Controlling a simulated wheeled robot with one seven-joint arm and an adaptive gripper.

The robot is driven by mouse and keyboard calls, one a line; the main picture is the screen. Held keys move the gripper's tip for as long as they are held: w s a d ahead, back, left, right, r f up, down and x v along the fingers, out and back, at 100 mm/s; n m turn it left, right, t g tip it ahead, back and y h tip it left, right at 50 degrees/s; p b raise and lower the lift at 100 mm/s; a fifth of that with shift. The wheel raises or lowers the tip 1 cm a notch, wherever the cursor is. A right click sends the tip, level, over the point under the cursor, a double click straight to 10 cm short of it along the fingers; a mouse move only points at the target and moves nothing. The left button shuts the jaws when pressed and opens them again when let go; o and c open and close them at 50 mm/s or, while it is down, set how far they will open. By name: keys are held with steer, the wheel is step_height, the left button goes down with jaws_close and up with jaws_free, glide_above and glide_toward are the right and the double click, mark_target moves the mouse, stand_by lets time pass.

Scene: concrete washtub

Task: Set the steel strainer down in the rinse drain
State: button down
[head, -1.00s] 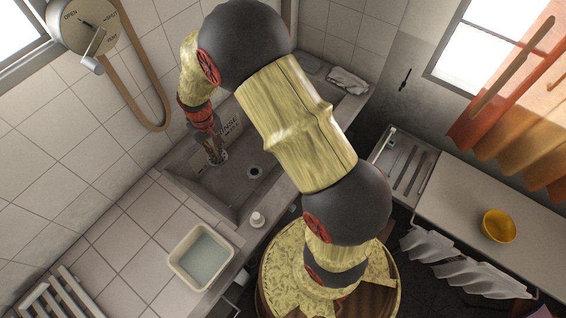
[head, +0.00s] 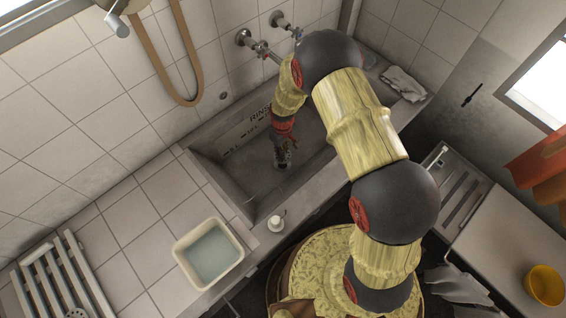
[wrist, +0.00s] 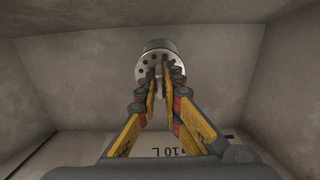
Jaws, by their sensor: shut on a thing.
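The steel strainer (wrist: 157,48) is a small round cup with holes around its top and a central post. My gripper (wrist: 158,88) is shut on that post in the wrist view. In the head view the strainer (head: 283,162) hangs from my gripper (head: 284,147), which points down into the concrete washtub (head: 232,176) beside the wall lettered RINSE. The drain does not show in either view now; the strainer and gripper may cover it. I cannot tell whether the strainer touches the tub floor.
Two taps (head: 250,42) stick out from the tiled wall behind the tub. A pale basin of water (head: 209,252) and a small white bottle (head: 276,222) stand near the tub's front. A folded cloth (head: 404,83) lies at the far right end. The tub floor around the gripper is clear.

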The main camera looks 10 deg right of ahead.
step_height(320, 180, down, 7)
steer(key=shift+f+b, duration=0.15)
steer(key=shift+b, duration=0.8)
steer(key=shift+f, duration=0.2)
steer(key=c, duration=2)
jaws_free()
steer(key=shift+o, duration=0.2)
steer(key=shift+r, duration=0.1)
